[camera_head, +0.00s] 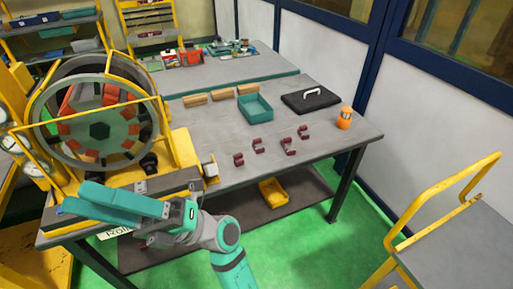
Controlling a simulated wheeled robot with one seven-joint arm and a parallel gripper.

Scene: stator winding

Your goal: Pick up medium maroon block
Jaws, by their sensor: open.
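Several maroon C-shaped blocks stand apart from one another on the front part of the grey workbench (215,140). They are a left block (238,159), one behind it (258,146), a larger-looking one to the right (288,147) and one at the back right (303,132). I cannot tell for sure which is the medium one. My gripper (78,198) is at the lower left, well to the left of the blocks, by the bench's front edge. Its teal fingers point left; it is open, and I see nothing between them.
A large yellow-framed stator machine (180,152) stands left of the blocks. Behind them are a teal bin (255,106), tan blocks (222,95) and a black case (310,99). An orange item (344,119) stands right. A yellow bin (273,192) is on the lower shelf.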

